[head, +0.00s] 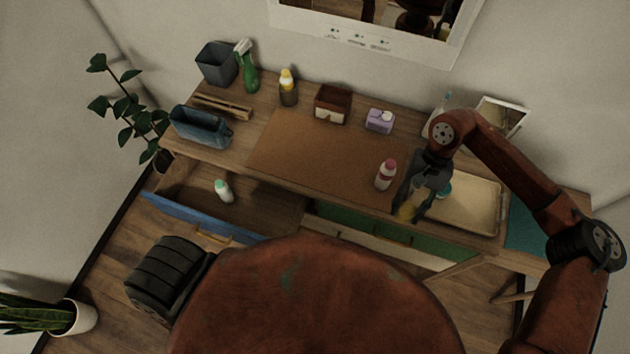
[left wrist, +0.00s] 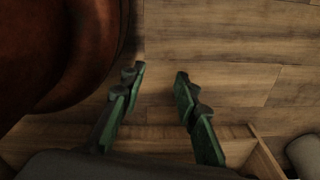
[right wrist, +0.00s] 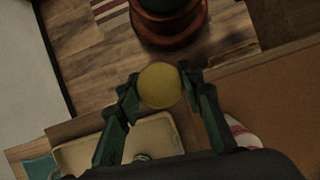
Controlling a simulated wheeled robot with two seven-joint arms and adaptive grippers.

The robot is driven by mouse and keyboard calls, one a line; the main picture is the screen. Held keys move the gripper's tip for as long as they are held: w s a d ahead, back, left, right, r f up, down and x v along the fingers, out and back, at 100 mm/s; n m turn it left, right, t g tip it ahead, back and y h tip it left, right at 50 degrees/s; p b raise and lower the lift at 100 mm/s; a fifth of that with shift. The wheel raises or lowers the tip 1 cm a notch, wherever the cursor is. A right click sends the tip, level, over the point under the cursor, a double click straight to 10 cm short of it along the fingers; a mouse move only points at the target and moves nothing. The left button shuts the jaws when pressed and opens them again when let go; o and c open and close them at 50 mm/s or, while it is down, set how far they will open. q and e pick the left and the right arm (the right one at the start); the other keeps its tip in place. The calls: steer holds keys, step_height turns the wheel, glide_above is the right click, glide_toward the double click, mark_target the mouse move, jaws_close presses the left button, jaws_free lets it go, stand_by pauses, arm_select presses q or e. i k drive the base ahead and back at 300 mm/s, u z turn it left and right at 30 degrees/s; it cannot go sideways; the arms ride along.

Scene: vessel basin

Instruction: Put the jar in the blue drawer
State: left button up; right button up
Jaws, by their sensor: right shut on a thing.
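The jar (right wrist: 160,85) shows as a round yellow lid between the fingers of my right gripper (right wrist: 160,92) in the right wrist view. Its body is hidden below the lid. In the head view, my right gripper (head: 412,204) is shut on the jar (head: 407,212) at the front edge of the desk, right of the pink-capped bottle. The blue drawer (head: 190,219) is pulled open at the desk's left, with a white bottle with a teal cap (head: 223,191) inside. My left gripper (left wrist: 158,92) is open and empty above the wooden floor.
A pink-capped bottle (head: 385,174) stands left of my right gripper. A beige tray (head: 470,203) lies to its right. A green drawer front (head: 385,232) is below. A brown mat (head: 300,150) is mostly clear; a blue bin (head: 200,128) stands far left.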

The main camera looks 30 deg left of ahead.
mark_target(262, 211)
steer(key=k, duration=0.3)
steer(key=z, duration=2.5)
steer(key=k, duration=2.2)
steer(key=u, duration=2.6)
steer(key=i, duration=0.5)
steer(key=z, duration=0.05)
